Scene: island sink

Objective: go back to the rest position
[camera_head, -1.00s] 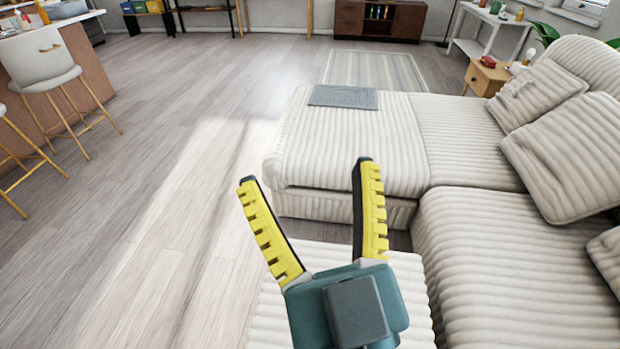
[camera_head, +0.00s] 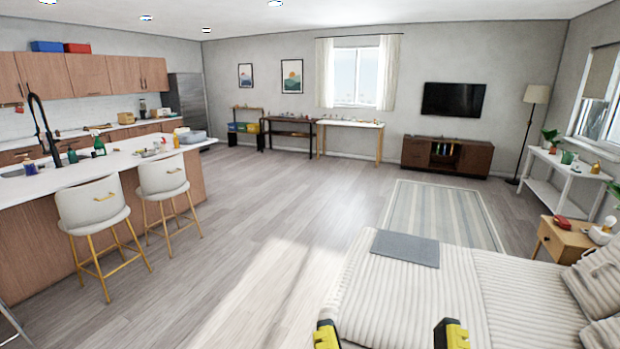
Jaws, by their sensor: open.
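My gripper (camera_head: 390,338) shows only at the bottom edge of the head view, as two black and yellow fingertips set wide apart. It is open, and nothing shows between the tips. Its body is below the frame.
A kitchen island (camera_head: 120,163) with a sink and two stools (camera_head: 92,210) stands at left. A grey cloth (camera_head: 405,248) lies on the sofa. A wooden side table (camera_head: 563,240) is at right. The floor (camera_head: 280,225) between island and sofa is clear.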

